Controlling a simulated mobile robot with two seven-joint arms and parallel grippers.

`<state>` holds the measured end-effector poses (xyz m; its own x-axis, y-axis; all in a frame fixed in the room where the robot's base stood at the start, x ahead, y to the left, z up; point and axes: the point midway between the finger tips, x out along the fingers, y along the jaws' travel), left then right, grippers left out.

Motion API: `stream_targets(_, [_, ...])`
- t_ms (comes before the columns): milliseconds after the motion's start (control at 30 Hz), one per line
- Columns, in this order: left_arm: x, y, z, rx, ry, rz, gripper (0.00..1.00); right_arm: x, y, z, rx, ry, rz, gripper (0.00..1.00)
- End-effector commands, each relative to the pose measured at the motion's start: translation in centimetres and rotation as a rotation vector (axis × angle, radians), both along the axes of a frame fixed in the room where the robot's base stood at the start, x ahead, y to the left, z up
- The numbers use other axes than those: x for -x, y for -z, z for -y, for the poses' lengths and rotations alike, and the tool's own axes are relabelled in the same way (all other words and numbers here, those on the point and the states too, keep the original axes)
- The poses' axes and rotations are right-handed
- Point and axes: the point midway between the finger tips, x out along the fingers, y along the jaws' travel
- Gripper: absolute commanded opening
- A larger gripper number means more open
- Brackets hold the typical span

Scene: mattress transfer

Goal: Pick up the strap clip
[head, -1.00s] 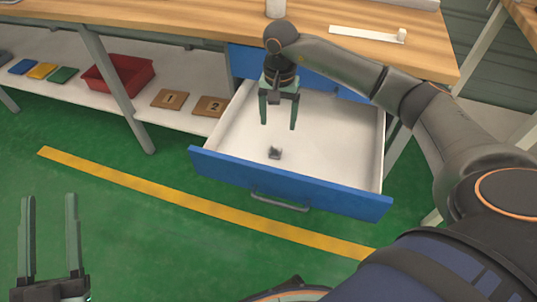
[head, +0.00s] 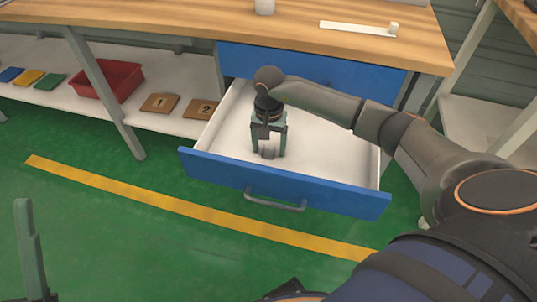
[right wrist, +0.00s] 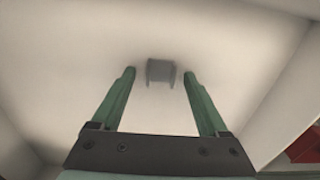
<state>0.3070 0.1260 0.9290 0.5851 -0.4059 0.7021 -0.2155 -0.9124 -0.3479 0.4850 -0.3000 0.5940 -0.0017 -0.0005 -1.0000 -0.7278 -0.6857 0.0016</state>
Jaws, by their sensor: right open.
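The strap clip (head: 268,153) is a small grey piece on the white floor of the open blue drawer (head: 280,187). In the right wrist view the clip (right wrist: 160,71) lies just beyond and between the fingertips, with a gap on each side. My right gripper (head: 268,154) reaches down into the drawer, open, its fingers on either side of the clip; it also shows in the right wrist view (right wrist: 159,74). Nothing is held in it. My left gripper (head: 27,215) shows only in part at the lower left, one finger in view, the rest cut off by the frame edge.
The drawer walls surround my right gripper, with the wooden worktop (head: 300,38) above and behind. A red bin (head: 108,80) and two numbered wooden plates (head: 160,103) sit on the lower shelf at left.

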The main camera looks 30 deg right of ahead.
Motion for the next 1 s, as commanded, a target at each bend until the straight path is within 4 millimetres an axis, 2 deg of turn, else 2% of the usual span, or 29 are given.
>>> stream_targets(167, [-0.01, -0.04, 0.01, 0.000, 0.000, -0.001, 0.50, -0.04, -0.06, 0.00, 0.000, 0.000, 0.001, 0.78])
stream_targets(833, [-0.01, -0.03, 0.03, 0.000, 0.001, -0.001, 0.50, -0.05, -0.10, -0.01, 0.000, -0.001, 0.001, 0.02])
stream_targets(1000, [-0.01, -0.03, 0.03, 0.000, 0.001, -0.001, 0.50, -0.05, -0.11, -0.01, -0.001, -0.001, 0.002, 0.00])
